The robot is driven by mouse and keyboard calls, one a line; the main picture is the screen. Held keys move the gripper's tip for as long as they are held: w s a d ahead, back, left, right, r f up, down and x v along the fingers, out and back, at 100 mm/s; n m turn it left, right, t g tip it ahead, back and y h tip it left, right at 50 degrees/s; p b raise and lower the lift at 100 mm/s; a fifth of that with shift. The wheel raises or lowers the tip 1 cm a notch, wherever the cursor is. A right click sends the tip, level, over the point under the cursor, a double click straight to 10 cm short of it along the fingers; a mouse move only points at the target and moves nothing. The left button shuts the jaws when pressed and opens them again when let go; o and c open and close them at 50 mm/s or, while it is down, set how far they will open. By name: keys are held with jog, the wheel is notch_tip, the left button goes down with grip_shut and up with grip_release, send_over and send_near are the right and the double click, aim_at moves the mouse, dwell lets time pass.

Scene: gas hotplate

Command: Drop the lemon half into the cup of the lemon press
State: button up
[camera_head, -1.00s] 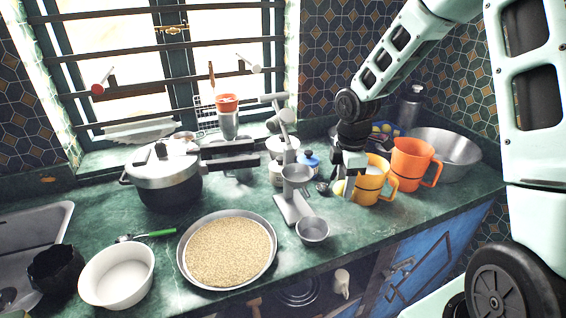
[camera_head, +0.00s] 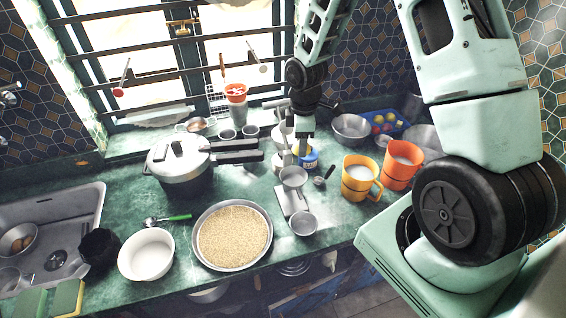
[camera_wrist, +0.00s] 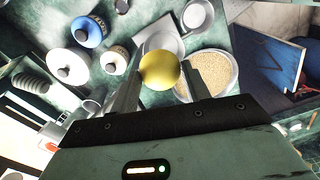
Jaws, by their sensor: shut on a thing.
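My gripper (camera_head: 302,152) hangs above the counter behind the lemon press in the head view. In the wrist view its two fingers (camera_wrist: 160,74) are shut on the yellow lemon half (camera_wrist: 160,68), its rounded side showing. I cannot make out the lemon half in the head view. The lemon press (camera_head: 292,201) stands on the counter, its grey metal cup (camera_head: 293,178) open upward, just in front of and below my gripper. In the wrist view, the lemon half partly hides the press (camera_wrist: 168,36).
A small metal bowl (camera_head: 303,224) stands in front of the press. A blue-lidded jar (camera_head: 308,160) is close to my gripper. Yellow (camera_head: 358,182) and orange (camera_head: 398,170) mugs stand right. A pressure cooker (camera_head: 180,168) and a grain plate (camera_head: 232,236) are left.

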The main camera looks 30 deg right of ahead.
notch_tip(320, 180, down, 6)
jog(key=b, duration=0.5)
jog(key=o, duration=1)
jog(key=shift+r, duration=0.1)
notch_tip(320, 180, up, 17)
jog(key=b, duration=0.3)
jog(key=shift+r+b, duration=0.15)
jog(key=shift+b, duration=0.25)
